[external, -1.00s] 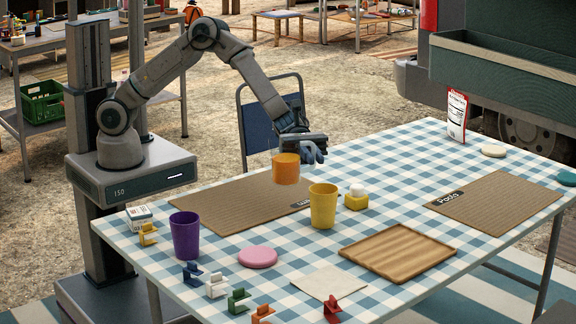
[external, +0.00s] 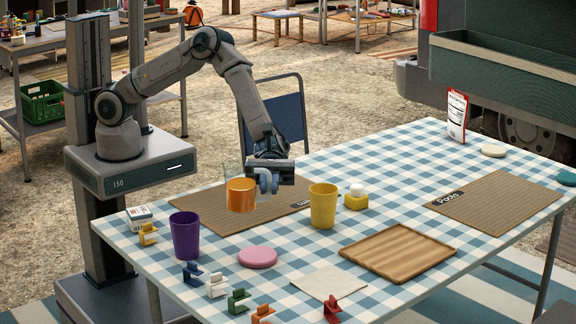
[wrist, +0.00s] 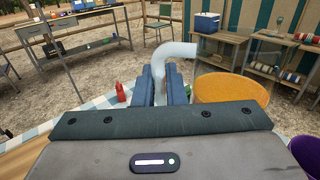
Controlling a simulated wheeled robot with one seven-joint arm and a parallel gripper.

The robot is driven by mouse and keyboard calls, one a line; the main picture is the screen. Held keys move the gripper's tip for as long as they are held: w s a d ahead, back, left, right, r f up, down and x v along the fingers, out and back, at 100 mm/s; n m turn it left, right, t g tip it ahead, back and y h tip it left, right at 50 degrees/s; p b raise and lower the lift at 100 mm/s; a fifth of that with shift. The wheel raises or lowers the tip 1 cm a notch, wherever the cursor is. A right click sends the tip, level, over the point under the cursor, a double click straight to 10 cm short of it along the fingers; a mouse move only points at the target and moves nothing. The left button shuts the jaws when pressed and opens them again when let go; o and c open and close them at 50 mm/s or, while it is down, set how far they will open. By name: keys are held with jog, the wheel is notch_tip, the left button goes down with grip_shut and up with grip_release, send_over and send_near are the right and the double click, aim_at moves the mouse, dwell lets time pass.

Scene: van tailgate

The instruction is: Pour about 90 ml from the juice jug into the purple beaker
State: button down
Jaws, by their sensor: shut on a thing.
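The juice jug (external: 240,194) is clear with orange juice in it and looks upright, held above the woven mat. My gripper (external: 268,178) is shut on the jug's pale handle (wrist: 172,52), which shows between the fingers in the wrist view. The orange juice (wrist: 230,92) shows right of the fingers there. The purple beaker (external: 186,236) stands upright on the checked cloth, to the left of and nearer the camera than the jug, apart from it. A sliver of the beaker also shows at the right edge of the wrist view (wrist: 305,152). Its inside bottom is hidden.
A yellow beaker (external: 323,206) stands just right of the jug. A pink disc (external: 258,257), several coloured clips (external: 238,301), a wooden tray (external: 398,253) and a small white box (external: 139,216) lie around. Cloth between the purple beaker and pink disc is clear.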

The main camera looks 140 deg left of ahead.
aim_at(227, 179)
notch_tip(227, 179, down, 10)
jog(key=shift+f, duration=0.1)
jog(key=shift+s, duration=0.1)
dwell(0.5)
jog(key=shift+s+d+r+m+b, duration=0.2)
jog(key=shift+m+b, duration=0.1)
jog(key=shift+m, duration=0.2)
jog(key=shift+s+d+r+m+b, duration=0.1)
jog(key=shift+s+d+m+b, duration=0.15)
jog(key=shift+m, duration=0.25)
jog(key=s+d+r+m, duration=0.1)
jog(key=r+m, duration=0.1)
jog(key=s+d+r+m+h, duration=0.1)
jog(key=m, duration=0.1)
jog(key=s+d+r+m, duration=0.1)
jog(key=r+m, duration=0.1)
jog(key=shift+s+r+t+p, duration=0.3)
jog(key=shift+s+p, duration=0.05)
jog(key=shift+s+d+r+m+h, duration=0.15)
jog(key=shift+s+r+m+h, duration=0.1)
jog(key=shift+r+m, duration=0.25)
jog(key=shift+s+d+r+m+h, duration=0.15)
jog(key=shift+r+m+h, duration=0.15)
jog(key=shift+m, duration=0.3)
jog(key=shift+s+d+r+m, duration=0.15)
jog(key=shift+s+r+m, duration=0.1)
jog(key=shift+r+m, duration=0.4)
